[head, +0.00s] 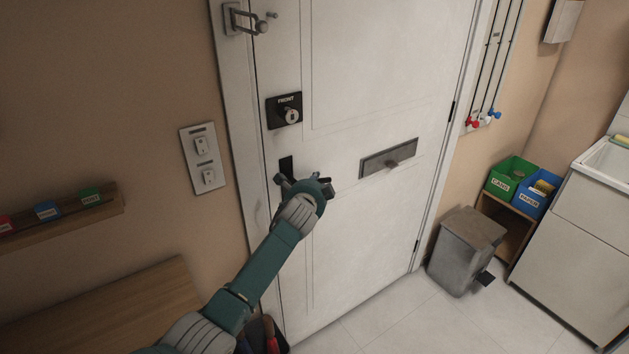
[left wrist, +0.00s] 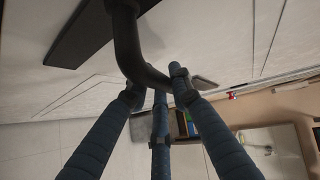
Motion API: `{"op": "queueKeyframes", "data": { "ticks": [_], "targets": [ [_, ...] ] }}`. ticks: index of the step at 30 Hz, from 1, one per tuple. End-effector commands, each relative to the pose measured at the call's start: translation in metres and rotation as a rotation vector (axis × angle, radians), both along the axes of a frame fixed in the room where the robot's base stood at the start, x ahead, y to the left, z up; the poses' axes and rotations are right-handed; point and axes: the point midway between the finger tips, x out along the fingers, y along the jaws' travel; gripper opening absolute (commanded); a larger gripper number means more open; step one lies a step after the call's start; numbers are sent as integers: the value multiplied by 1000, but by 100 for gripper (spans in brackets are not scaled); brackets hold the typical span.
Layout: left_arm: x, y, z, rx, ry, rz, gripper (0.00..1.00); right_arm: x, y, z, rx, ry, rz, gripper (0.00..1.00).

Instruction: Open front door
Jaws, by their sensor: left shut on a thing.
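The white front door (head: 350,75) stands in its frame in the head view and looks closed. A black lock plate marked FRONT (head: 284,110) sits on its left side, above the handle's dark backplate (head: 286,166). My left gripper (head: 304,186) is at the door handle, and the hand hides most of the handle in the head view. In the left wrist view the dark curved handle (left wrist: 133,50) runs between the fingers of my left gripper (left wrist: 157,88), which is shut on it. My right gripper is not in view.
A metal latch (head: 243,19) is at the door's top left, and a letter slot (head: 389,158) is mid-door. A grey pedal bin (head: 466,250) stands right of the door. Green (head: 512,177) and blue (head: 538,192) bins sit on a shelf. A wooden bench (head: 110,310) is at lower left.

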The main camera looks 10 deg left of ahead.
Motion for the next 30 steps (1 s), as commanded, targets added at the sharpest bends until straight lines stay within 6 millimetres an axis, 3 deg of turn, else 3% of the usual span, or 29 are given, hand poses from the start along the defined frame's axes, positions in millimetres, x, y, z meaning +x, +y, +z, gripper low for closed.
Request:
{"op": "queueKeyframes", "data": {
  "ticks": [1,3,9,15,30],
  "targets": [
    [0,2,5,34,31,0,0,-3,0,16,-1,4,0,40],
    [-1,3,2,73,70,0,0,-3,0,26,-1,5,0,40],
    [-3,6,-10,173,170,2,0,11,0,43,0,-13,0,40],
    [-4,6,-19,244,244,3,0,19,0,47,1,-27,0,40],
    [-4,7,-25,294,296,3,0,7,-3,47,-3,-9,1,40]
  ]
}}
